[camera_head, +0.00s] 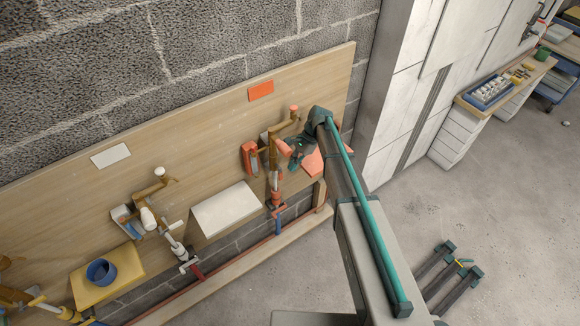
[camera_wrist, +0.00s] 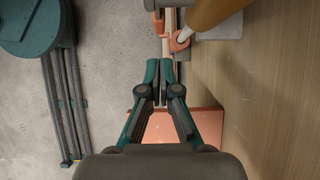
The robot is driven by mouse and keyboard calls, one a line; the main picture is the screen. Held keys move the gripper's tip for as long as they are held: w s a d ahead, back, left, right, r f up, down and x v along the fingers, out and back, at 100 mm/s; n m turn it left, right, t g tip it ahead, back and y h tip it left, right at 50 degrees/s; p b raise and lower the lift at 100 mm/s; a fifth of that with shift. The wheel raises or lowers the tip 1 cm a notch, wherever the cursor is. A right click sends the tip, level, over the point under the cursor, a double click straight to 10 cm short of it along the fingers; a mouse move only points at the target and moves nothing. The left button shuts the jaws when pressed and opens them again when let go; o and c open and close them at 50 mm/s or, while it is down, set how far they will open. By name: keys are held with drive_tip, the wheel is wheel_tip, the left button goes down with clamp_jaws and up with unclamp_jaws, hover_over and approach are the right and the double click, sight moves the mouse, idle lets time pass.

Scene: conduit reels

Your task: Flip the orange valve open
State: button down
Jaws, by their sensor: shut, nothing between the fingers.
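The orange valve sits on the right part of the wooden board, on a brass pipe (camera_head: 285,127) with an orange cap on top. Its orange handle (camera_head: 283,147) shows just left of my gripper (camera_head: 297,152). In the wrist view my gripper (camera_wrist: 160,70) has its fingers together and empty. An orange looped part (camera_wrist: 180,41) with a pale rod and a brass cylinder (camera_wrist: 215,10) lie just beyond the fingertips. I cannot tell whether the fingers touch the valve. My gripper and arm hide part of the valve in the head view.
An orange shelf (camera_wrist: 185,124) lies under the fingers in the wrist view. A white-handled valve (camera_head: 148,217) and a blue cup (camera_head: 101,272) on a yellow shelf are further left. A white cabinet (camera_head: 400,110) stands right of the board. The floor at right is mostly open.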

drive_tip(key=shift+w+d+r+n+b, duration=1)
drive_tip(key=shift+w+d+r+b, duration=0.7)
drive_tip(key=shift+w+d+r, duration=1.35)
drive_tip(key=s+d+f+n+h, duration=0.25)
drive_tip(key=s+d+f, duration=0.25)
drive_tip(key=s+f, duration=0.65)
drive_tip(key=s+d+f+n+h, duration=0.1)
drive_tip(key=s+d+f+n, duration=0.35)
drive_tip(key=s+f, duration=0.75)
drive_tip(key=s+d+f+g, duration=0.1)
drive_tip(key=s+d+f, duration=0.1)
drive_tip(key=s, duration=1.4)
drive_tip(key=s+d+f+n+g+h, duration=0.1)
drive_tip(key=s+d+g, duration=0.1)
drive_tip(key=s, duration=1.4)
drive_tip(key=shift+s+d+f, duration=0.2)
drive_tip(key=shift+d+f, duration=0.1)
drive_tip(key=shift+f, duration=0.05)
